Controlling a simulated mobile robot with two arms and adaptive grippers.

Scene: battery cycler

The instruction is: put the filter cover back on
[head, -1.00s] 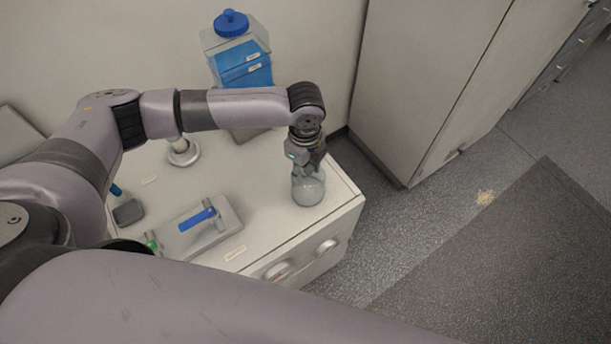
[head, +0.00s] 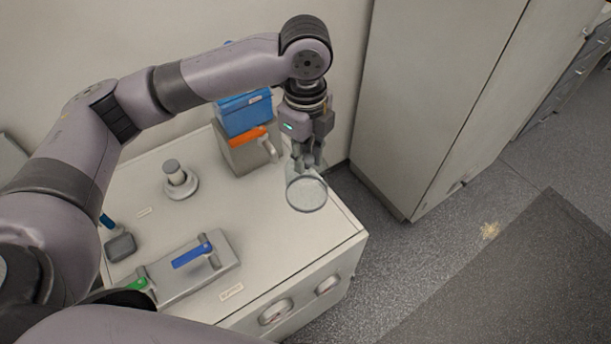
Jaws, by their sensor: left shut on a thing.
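The clear round filter cover (head: 306,197) is at the right end of the white cabinet top. My left gripper (head: 308,165) is above it, shut on its upper part, and the cover seems to hang above the surface. A pale upright post on a round flange (head: 176,181), which looks like the filter seat, stands uncovered at the back left of the top. The cover is well to its right. My right gripper is out of view.
On the cabinet top (head: 265,245) are a plate with a blue lever (head: 192,255), a green lever (head: 138,284) and a small grey block (head: 121,247). A blue box on a grey unit with an orange handle (head: 248,136) stands at the back. The middle is clear.

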